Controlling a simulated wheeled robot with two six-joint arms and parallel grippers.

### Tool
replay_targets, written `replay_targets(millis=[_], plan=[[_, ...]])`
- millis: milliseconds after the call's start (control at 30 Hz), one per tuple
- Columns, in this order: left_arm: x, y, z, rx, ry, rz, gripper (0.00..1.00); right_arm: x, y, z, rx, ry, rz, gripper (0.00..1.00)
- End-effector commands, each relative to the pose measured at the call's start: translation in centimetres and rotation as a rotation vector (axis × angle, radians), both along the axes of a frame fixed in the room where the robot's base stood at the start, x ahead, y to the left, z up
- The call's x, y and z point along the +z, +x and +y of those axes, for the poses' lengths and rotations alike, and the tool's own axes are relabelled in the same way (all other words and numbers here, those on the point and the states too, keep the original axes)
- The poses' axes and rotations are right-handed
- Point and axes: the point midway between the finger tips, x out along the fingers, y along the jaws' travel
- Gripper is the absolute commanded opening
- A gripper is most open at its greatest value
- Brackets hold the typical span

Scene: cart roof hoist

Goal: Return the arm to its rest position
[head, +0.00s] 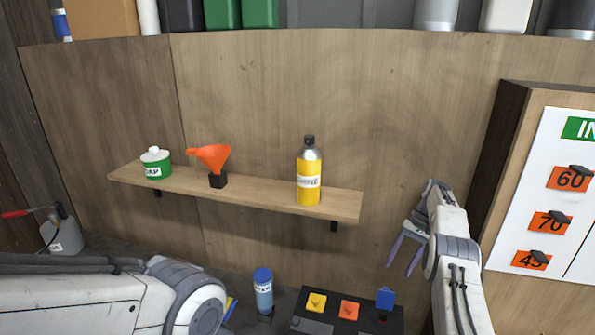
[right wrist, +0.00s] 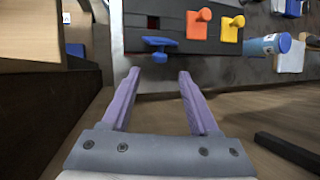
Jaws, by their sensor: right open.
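My right gripper (head: 402,262) hangs in front of the wooden wall panel, right of the shelf, with its two purple fingers spread and pointing down. It is open and empty, and it also shows in the right wrist view (right wrist: 158,76). In that view a black panel box with a blue knob (right wrist: 160,46) appears beyond the fingertips, apart from them. Part of my left arm (head: 110,300) crosses the lower left of the head view; its gripper is out of the picture.
Below are a blue-capped bottle (head: 263,292) and the black box (head: 340,311) with coloured knobs. A numbered board (head: 540,205) stands close right of my right arm.

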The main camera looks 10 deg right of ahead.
Motion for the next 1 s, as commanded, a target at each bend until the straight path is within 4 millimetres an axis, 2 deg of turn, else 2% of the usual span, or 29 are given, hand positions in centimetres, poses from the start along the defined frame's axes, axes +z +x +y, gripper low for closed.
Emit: replay_targets(millis=[167, 300, 533, 767, 1000], plan=[[0.0, 0.0, 0.0, 0.000, 0.000, 0.000, 0.50, 1.5, 1.1, 1.5, 0.015, -0.043, -0.027, 0.61], [0.0, 0.0, 0.0, 0.000, 0.000, 0.000, 0.50, 3.1, 1.8, 3.6, 0.036, -0.105, -0.067, 0.61], [0.0, 0.0, 0.0, 0.000, 0.000, 0.000, 0.50, 5.5, 0.9, 7.5, 0.087, -0.206, -0.146, 0.61], [0.0, 0.0, 0.0, 0.000, 0.000, 0.000, 0.50, 7.5, -2.5, 11.6, 0.156, -0.297, -0.237, 0.61], [0.0, 0.0, 0.0, 0.000, 0.000, 0.000, 0.50, 8.7, -8.3, 15.4, 0.245, -0.375, -0.347, 0.61]])
